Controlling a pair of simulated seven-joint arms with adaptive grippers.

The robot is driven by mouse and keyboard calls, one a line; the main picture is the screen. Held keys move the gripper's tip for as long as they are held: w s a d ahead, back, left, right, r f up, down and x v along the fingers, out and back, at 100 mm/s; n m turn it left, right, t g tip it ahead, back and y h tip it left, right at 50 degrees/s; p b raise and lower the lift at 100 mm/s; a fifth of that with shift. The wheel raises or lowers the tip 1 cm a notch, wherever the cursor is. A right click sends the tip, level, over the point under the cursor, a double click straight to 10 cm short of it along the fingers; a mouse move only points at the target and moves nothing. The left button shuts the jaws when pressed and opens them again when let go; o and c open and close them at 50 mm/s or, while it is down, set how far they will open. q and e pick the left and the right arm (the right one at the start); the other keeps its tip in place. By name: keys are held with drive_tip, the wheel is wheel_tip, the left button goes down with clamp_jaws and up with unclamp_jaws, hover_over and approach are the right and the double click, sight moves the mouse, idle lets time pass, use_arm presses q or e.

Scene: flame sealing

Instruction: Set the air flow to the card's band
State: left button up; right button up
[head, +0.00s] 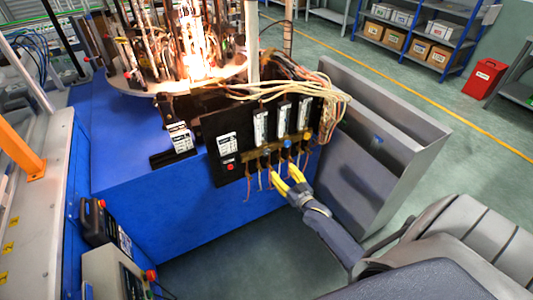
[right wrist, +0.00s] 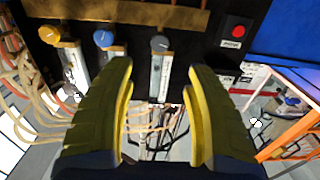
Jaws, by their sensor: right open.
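A black flow panel (head: 212,130) on the blue machine carries several upright flow tubes with knobs below. The blue knob (head: 286,144) and yellow knob (head: 308,134) show in the head view. The right wrist view shows the yellow knob (right wrist: 50,34), blue knob (right wrist: 103,38) and grey knob (right wrist: 159,43) in a row. A white printed card (head: 180,138) stands on a black holder left of the panel; its text is too small to read. My right gripper (head: 285,177) is open and empty, below the knobs. In the wrist view its fingertips (right wrist: 160,70) frame the grey knob's line, apart from it. My left gripper is out of view.
A red button (head: 230,167) sits at the panel's lower left. Pale hoses (head: 290,88) loop over the panel, and thin tubes hang below it. A grey metal wall (head: 385,130) stands right of it. Bright flames (head: 195,65) burn above the round table.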

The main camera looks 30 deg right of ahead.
sight(267, 154)
drive_tip(key=w, duration=1.3)
drive_tip(key=shift+w+d, duration=0.4)
clamp_jaws()
